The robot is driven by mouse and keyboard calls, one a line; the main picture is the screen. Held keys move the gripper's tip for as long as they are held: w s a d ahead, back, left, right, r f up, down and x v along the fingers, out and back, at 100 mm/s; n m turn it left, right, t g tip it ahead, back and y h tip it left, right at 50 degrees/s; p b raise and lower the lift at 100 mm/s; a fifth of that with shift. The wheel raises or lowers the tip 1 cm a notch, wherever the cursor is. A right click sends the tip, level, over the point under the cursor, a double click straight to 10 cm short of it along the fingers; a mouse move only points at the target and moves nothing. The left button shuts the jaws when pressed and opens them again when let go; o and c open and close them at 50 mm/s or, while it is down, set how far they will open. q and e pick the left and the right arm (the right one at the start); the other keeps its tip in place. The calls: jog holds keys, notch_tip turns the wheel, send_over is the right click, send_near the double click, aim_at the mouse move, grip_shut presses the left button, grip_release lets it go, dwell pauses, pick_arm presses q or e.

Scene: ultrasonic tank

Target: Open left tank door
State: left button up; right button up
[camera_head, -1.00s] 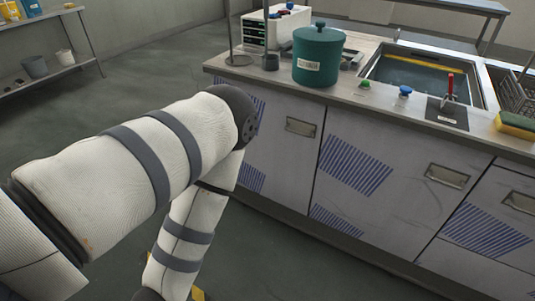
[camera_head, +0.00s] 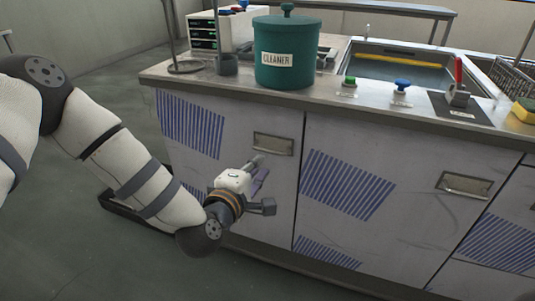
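The left cabinet door (camera_head: 235,130) under the tank counter is pale with blue striped patches. It looks shut, flush with the door beside it. Its recessed metal handle (camera_head: 273,144) is near its upper right corner. My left gripper (camera_head: 262,168) is in front of this door, just below and slightly left of the handle. Its fingers point up and right toward the handle, show a gap between them and hold nothing; contact with the door cannot be told. The tank (camera_head: 400,72) is a sunken basin in the countertop. My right gripper is not in view.
A second door with its own handle (camera_head: 463,184) is to the right. On the counter are a green cleaner pot (camera_head: 287,55), a green button (camera_head: 349,82), a blue knob (camera_head: 402,85) and a red-handled switch (camera_head: 459,72).

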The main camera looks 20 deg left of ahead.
aim_at(273, 152)
pick_arm(q)
jog(key=x, duration=0.5)
jog(key=b+x, duration=0.1)
jog(key=x, duration=0.4)
jog(key=shift+w+d+f, duration=0.15)
jog(key=shift+w+d, duration=0.05)
jog(key=shift+w, duration=0.05)
grip_shut()
